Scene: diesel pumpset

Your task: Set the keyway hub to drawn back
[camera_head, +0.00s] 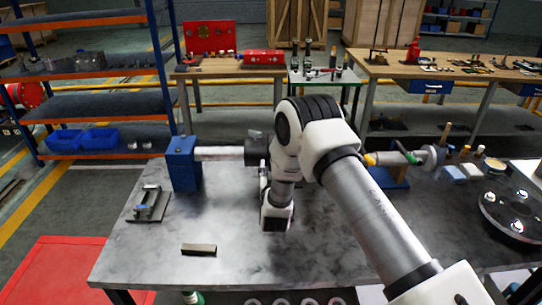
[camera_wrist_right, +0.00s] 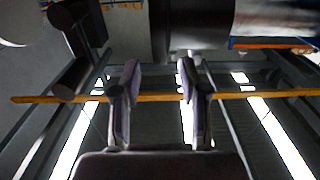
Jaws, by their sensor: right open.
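A dark hub (camera_head: 257,151), which I take as the keyway hub, sits on a silver shaft (camera_head: 220,153) beside a blue pedestal (camera_head: 184,162). My right arm hides the hub's right side and the middle of the shaft line. In the right wrist view a dark rounded body (camera_wrist_right: 195,24), likely the hub, is at the top, with the bright shaft (camera_wrist_right: 275,18) to its right. My right gripper (camera_wrist_right: 158,72) is open and empty, its fingertips below that body in the picture. My left gripper is not in view.
A small metal fixture (camera_head: 150,204) and a dark bar (camera_head: 199,250) lie on the grey bench (camera_head: 130,250). A flange (camera_head: 431,157) and a round dark plate (camera_head: 514,212) are at the right. The bench's front left is mostly clear.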

